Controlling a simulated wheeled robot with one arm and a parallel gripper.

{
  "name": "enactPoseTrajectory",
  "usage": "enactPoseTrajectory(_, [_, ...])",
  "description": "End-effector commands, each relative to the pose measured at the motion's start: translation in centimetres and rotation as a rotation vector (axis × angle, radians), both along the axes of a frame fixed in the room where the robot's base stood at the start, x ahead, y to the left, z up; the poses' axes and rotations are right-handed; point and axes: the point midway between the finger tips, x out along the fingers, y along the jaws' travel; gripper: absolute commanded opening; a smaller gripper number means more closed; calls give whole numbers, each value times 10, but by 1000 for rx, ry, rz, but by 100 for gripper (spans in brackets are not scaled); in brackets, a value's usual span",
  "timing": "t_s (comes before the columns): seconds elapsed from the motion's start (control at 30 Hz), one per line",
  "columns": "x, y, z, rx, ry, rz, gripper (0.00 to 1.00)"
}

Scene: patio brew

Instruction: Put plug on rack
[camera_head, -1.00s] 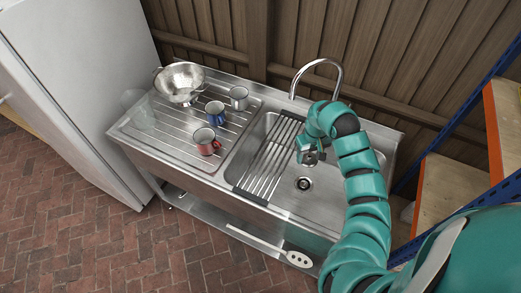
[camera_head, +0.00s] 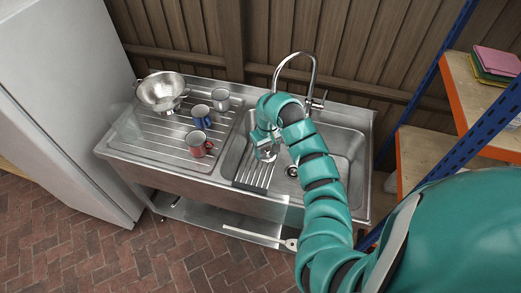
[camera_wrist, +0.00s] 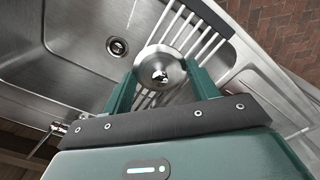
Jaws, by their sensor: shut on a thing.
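The plug (camera_wrist: 160,72) is a round, shiny metal disc with a small raised knob in its middle. My gripper (camera_wrist: 162,85) is shut on it, with one green finger on each side of it in the wrist view. The rack (camera_head: 254,174) is a set of parallel metal bars with a dark end strip, lying across the left part of the sink. My gripper (camera_head: 266,150) is over the rack in the head view. In the wrist view the rack (camera_wrist: 200,35) shows behind and beyond the plug. The gap between plug and rack cannot be told.
The sink basin (camera_head: 345,146) has an open drain (camera_wrist: 118,46) and a tall curved tap (camera_head: 314,72). On the draining board (camera_head: 160,146) stand a colander (camera_head: 162,92) and red (camera_head: 199,142), blue (camera_head: 201,116) and grey (camera_head: 221,98) mugs. Blue-framed shelves (camera_head: 425,155) stand at right.

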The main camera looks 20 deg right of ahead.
Motion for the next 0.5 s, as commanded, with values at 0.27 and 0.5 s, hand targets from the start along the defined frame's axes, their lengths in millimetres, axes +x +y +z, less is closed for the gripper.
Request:
enactPoseTrajectory(0.27, [36,1,-23,5,-1,1,36])
enactPoseTrajectory(0.5, [54,-1,-48,4,-1,1,36])
